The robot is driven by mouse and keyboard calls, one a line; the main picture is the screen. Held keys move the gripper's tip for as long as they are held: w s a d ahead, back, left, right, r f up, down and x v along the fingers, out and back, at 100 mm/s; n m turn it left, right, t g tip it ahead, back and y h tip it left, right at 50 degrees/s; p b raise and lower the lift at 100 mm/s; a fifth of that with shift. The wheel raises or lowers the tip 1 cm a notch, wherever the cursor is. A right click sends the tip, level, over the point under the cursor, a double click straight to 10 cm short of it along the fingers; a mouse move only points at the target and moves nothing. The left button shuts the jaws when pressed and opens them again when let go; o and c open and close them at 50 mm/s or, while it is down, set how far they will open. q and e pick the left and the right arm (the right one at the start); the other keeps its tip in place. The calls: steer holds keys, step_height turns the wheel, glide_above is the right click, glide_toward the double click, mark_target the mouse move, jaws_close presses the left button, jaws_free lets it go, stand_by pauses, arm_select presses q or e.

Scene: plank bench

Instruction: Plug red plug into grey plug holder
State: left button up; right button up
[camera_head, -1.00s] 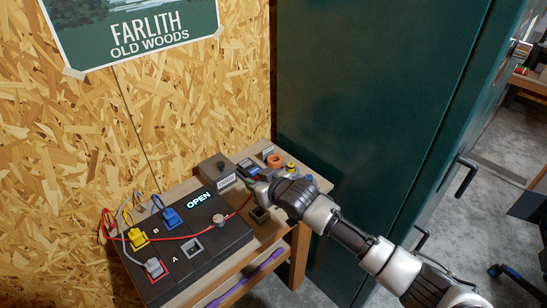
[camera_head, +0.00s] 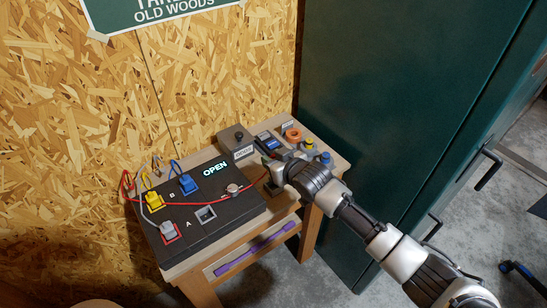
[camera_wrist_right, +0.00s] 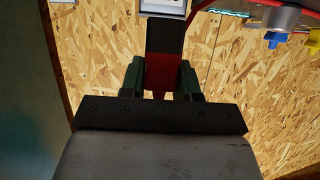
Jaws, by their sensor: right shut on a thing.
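In the head view my right gripper (camera_head: 272,176) is over the right part of the bench, beside the black board. In the right wrist view its green fingers (camera_wrist_right: 160,80) are shut on the red plug (camera_wrist_right: 161,72); a dark part rises beyond the red. In the head view the plug is mostly hidden by the gripper, and a red cable (camera_head: 195,203) runs towards it. The grey plug holder (camera_head: 206,214), a grey square frame, is empty on the board's front row near "A". My left gripper is not in view.
The black board (camera_head: 232,213) bears a grey plug (camera_head: 169,231) in a red frame, a yellow plug (camera_head: 154,200), a blue plug (camera_head: 188,184) and a lit "OPEN" display (camera_head: 215,169). A grey box (camera_head: 236,139) and small items stand behind. A green cabinet (camera_head: 400,100) is at right.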

step_height(320, 180, down, 3)
steer(key=shift+f+b, duration=0.1)
steer(key=shift+b, duration=0.8)
steer(key=shift+f+b, duration=0.4)
steer(key=shift+f, duration=0.15)
steer(key=shift+p, duration=0.5)
stand_by(0.4)
steer(key=shift+f+b, duration=1.05)
steer(key=shift+f, duration=0.35)
steer(key=shift+f, duration=0.35)
steer(key=o, duration=1)
